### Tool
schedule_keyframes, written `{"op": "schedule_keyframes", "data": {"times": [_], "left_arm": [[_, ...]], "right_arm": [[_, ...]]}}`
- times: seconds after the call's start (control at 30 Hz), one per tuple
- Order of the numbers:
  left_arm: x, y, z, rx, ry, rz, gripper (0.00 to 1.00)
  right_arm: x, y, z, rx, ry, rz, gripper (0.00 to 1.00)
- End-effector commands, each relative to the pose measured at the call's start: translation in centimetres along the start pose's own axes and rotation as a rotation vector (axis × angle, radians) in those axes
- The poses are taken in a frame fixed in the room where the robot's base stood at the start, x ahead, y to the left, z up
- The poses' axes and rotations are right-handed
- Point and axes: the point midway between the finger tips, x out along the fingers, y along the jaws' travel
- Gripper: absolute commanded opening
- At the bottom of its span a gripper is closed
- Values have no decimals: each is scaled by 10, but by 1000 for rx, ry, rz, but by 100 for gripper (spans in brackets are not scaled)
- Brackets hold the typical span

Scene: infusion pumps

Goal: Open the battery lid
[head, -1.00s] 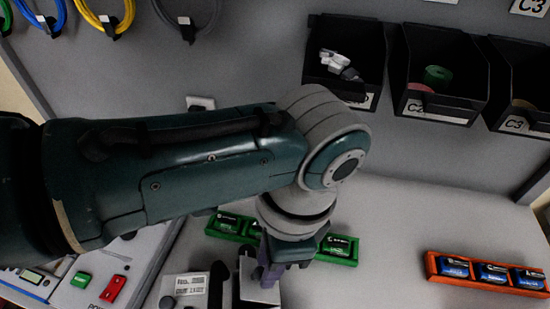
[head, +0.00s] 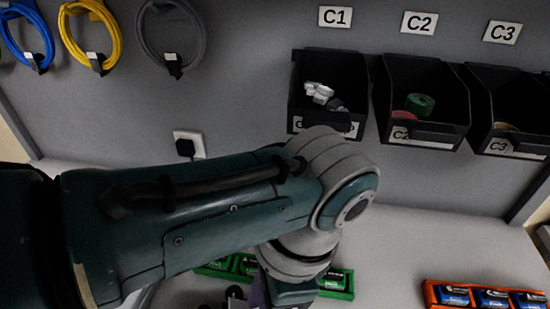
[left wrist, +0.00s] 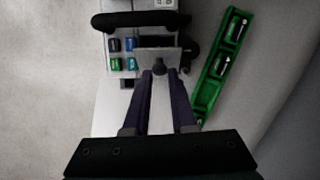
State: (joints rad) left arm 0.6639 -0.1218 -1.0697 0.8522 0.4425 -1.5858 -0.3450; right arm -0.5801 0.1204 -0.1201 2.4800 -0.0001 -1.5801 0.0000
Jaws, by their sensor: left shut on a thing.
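In the left wrist view the two long dark-purple fingers of my left gripper (left wrist: 159,75) come together on a small dark knob (left wrist: 158,64). The knob sits at the edge of a pale grey plate (left wrist: 168,53), which looks like the battery lid. The plate is on the pump (left wrist: 150,20), which has a black handle bar across it. In the head view my left gripper (head: 259,294) is at the bottom edge, and the pump is mostly cut off. My right gripper is not in view.
A green battery tray (left wrist: 207,88) lies right of the pump, close to my left gripper. A red tray (head: 432,294) with blue batteries is at the right. Black bins (head: 335,75) and coiled cables (head: 97,35) hang on the back wall. The table between the trays is clear.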

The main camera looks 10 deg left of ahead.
Motion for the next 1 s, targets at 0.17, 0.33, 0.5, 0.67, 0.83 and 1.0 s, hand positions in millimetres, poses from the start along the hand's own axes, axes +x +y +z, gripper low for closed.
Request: {"op": "schedule_keyframes", "data": {"times": [0.17,0.33,0.5,0.67,0.83,1.0], "left_arm": [[0,0,0,0,-1,0,0],[1,0,-1,1,-25,1,0],[1,0,-1,1,-62,0,0],[1,1,0,0,-71,1,0],[3,1,0,1,-71,0,0],[3,1,-1,0,-71,0,0]], "right_arm": [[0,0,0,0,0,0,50],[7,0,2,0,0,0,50],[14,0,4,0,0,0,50],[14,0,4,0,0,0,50],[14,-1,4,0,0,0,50],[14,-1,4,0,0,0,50]]}}
